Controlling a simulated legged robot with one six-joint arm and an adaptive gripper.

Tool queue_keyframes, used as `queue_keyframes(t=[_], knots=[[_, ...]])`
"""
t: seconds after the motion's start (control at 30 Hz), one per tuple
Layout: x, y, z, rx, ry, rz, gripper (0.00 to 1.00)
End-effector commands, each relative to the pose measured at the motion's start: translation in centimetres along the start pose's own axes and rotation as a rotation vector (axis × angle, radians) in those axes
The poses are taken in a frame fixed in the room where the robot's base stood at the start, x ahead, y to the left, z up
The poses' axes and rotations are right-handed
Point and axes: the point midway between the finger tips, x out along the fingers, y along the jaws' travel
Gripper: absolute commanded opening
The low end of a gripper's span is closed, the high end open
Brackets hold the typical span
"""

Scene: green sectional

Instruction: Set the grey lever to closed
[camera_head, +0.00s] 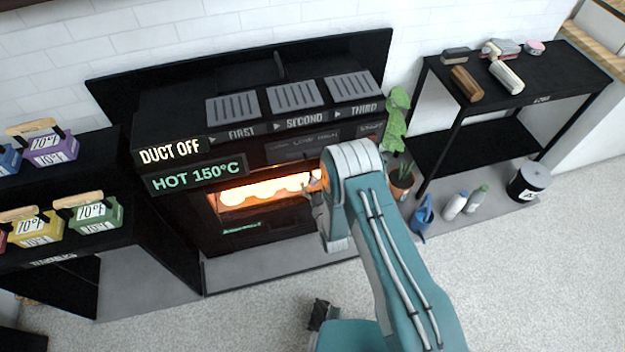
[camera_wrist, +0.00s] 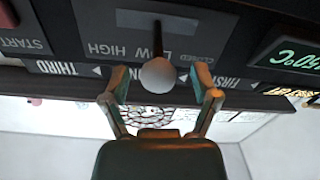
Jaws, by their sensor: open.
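The grey lever (camera_wrist: 158,74) shows in the wrist view as a dark rod with a round pale grey knob, standing out from a grey panel (camera_wrist: 135,28). The view is upside down; the panel reads HIGH, LOW and CLOSED from left to right. My gripper (camera_wrist: 160,75) is open, one finger on each side of the knob, with visible gaps. In the head view the panel (camera_head: 300,146) shows LOW and HIGH on the oven front; I cannot make out the lever there.
The black oven (camera_head: 170,118) has a glowing opening (camera_head: 265,190) below the panel and signs reading DUCT OFF and HOT 150°C. START (camera_wrist: 20,42) is on its front. A plant (camera_head: 396,120) and black shelf (camera_head: 515,90) stand right; tagged blocks (camera_head: 90,212) stand left.

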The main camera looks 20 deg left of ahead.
Motion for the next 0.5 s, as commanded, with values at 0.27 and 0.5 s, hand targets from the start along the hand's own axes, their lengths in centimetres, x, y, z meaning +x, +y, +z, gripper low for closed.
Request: queue_keyframes(t=[0.27,0.5], knots=[[1.08,0.04,0.02,0.0,-0.001,0.0,0.78],[1.05,0.04,0.01,0.0,-0.001,0.0,0.29]])
